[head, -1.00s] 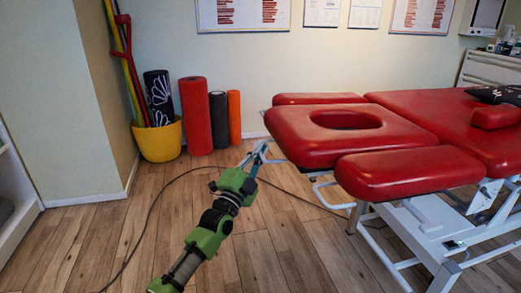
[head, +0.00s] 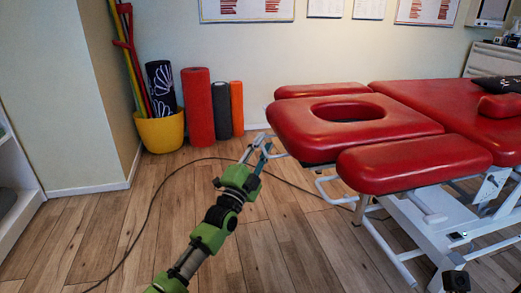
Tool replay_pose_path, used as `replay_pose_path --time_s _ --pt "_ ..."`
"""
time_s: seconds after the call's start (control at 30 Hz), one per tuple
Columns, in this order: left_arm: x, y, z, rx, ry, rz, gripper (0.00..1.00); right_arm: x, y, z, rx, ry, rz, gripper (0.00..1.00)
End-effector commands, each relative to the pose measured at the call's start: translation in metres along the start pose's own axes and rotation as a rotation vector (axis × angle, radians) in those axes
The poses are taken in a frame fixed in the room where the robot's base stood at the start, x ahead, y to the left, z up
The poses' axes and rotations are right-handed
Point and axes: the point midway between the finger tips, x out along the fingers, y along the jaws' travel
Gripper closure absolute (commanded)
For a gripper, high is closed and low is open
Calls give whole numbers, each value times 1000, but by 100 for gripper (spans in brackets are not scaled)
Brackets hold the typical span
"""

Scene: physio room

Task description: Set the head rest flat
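The head rest (head: 318,134) is a red padded section with an oval face hole, at the left end of the red treatment table (head: 420,100). It looks close to level with the table, perhaps slightly tilted; the exact angle is hard to tell. My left gripper (head: 264,143) is at the left end of the head rest, by a pale metal bar (head: 275,154) under its edge. The fingertips overlap the bar in the picture; whether they grip it is unclear.
Red arm pads (head: 412,162) flank the head rest. A white frame (head: 405,220) stands below the table. A yellow bucket (head: 160,132) and several rolls (head: 198,108) are by the wall. A cable (head: 150,205) crosses the otherwise clear wood floor at left.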

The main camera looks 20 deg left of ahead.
Motion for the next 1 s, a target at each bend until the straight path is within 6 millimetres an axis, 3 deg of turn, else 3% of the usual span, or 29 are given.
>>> replay_pose_path --time_s 0.17,0.63,0.8,1.0 --pt "-15 1 0 0 -1 2 76 0 0 0 0 0 0 100" --pt "-102 2 1 0 -2 4 76 0 0 0 0 0 0 100" --pt "-117 1 0 0 -1 2 76 0 0 0 0 0 0 100" --pt "-120 0 0 0 0 1 76 0 0 0 0 0 0 100"
